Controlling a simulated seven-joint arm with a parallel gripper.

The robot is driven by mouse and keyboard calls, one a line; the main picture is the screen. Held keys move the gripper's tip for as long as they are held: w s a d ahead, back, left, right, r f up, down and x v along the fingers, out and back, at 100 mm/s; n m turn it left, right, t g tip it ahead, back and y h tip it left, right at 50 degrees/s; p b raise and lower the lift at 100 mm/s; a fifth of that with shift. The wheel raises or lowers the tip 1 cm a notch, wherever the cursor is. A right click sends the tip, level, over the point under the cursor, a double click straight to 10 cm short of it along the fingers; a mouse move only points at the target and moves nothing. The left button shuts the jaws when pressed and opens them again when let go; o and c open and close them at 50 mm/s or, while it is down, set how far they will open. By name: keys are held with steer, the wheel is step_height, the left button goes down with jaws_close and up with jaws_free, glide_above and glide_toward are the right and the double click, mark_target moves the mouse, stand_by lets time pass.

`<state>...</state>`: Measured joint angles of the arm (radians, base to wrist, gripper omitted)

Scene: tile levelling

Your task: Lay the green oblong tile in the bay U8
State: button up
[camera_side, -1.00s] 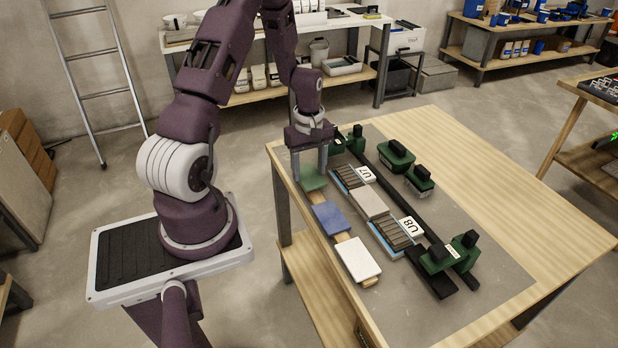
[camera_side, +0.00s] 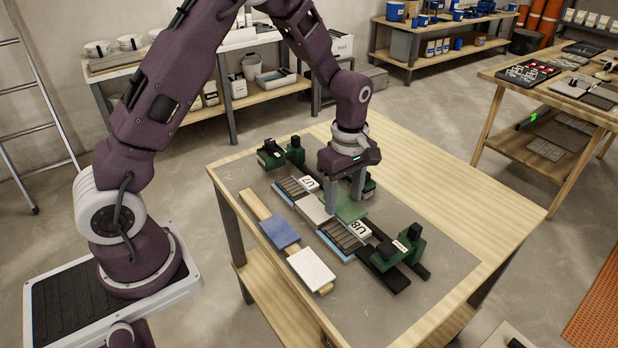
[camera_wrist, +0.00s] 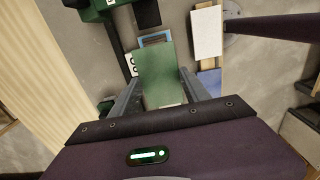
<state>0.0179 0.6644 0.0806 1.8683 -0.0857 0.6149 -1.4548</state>
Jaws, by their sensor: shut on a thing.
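My gripper (camera_side: 345,199) is shut on the green oblong tile (camera_side: 350,210) and holds it above the work row. In the wrist view the tile (camera_wrist: 158,72) sits between the two fingers, its long side pointing away from my gripper. The bay U8 (camera_side: 343,237) is a ribbed, blue-edged slot beside its white U8 label (camera_side: 358,229). The tile is near the bay's far end and appears raised above it. In the wrist view the tile covers most of the bay, leaving a blue edge (camera_wrist: 154,38) showing.
A grey tile (camera_side: 314,208) lies between U8 and the ribbed bay U7 (camera_side: 291,188). A wooden strip (camera_side: 257,205) alongside carries a blue tile (camera_side: 279,233) and a white tile (camera_side: 311,266). Green clamp-like blocks (camera_side: 400,246) stand at the row's near end, others (camera_side: 271,155) at the far end.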

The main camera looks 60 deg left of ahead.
mark_target(342, 235)
steer(key=shift+d+f, duration=0.1)
steer(key=shift+d, duration=0.2)
steer(key=shift+f, duration=3.8)
steer(key=shift+f, duration=0.6)
steer(key=o, duration=1.4)
steer(key=shift+c, duration=0.2)
steer(key=shift+r, duration=0.1)
steer(key=shift+r, duration=3.95)
